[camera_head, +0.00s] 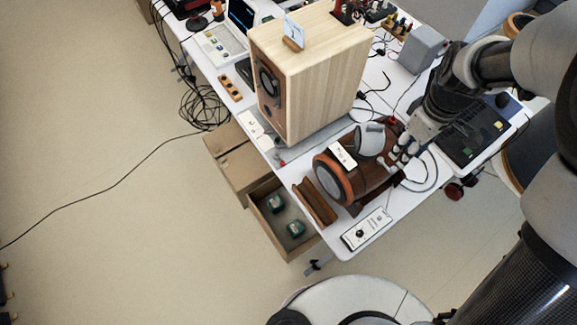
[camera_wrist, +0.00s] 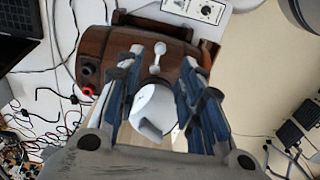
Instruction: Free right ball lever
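A brown wooden barrel-shaped speaker (camera_head: 331,190) with an orange front ring lies on its side near the table's front corner. Its wooden body (camera_wrist: 95,42) spans the upper part of the wrist view. A small white lever with rounded ends (camera_wrist: 158,56) lies along the body, between my fingertips in the picture. I cannot tell whether they touch it. A white rounded part (camera_wrist: 153,105) sits closer to my palm, between the fingers. My gripper (camera_head: 400,158) is above the speaker's right side; its two blue-padded fingers (camera_wrist: 160,68) are apart.
A tall wooden speaker box (camera_head: 325,75) stands behind. A white control panel (camera_head: 366,229) lies at the table's front edge. An open cardboard box (camera_head: 280,222) sits beside the table. Red and black terminals (camera_wrist: 87,82) and cables lie left in the wrist view.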

